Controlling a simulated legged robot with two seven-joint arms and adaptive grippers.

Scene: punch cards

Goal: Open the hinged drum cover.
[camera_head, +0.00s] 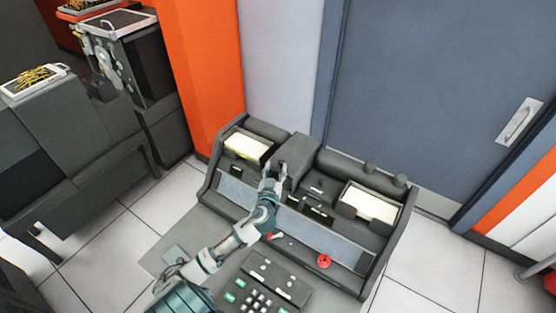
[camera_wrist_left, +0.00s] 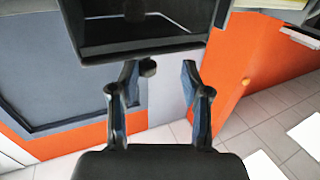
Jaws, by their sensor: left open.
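The punch card machine has a dark grey raised housing (camera_head: 299,150) in the middle of its back edge. It appears to be the drum cover, but its hinge and exact position cannot be made out. My left gripper (camera_head: 273,168) is at the left side of this housing; contact cannot be told. In the left wrist view my left gripper (camera_wrist_left: 160,70) has its two fingers apart, with nothing clearly held between them. A dark box-like part (camera_wrist_left: 140,48) with a recess fills the top of that view, just beyond the fingertips. My right gripper is not in view.
Card trays stand at the left (camera_head: 248,145) and right (camera_head: 370,203) of the machine. A keyboard (camera_head: 262,282) and a red knob (camera_head: 324,261) are in front. A blue-grey door (camera_head: 430,90) and an orange wall panel (camera_head: 205,70) stand behind. Another machine (camera_head: 70,130) is at left.

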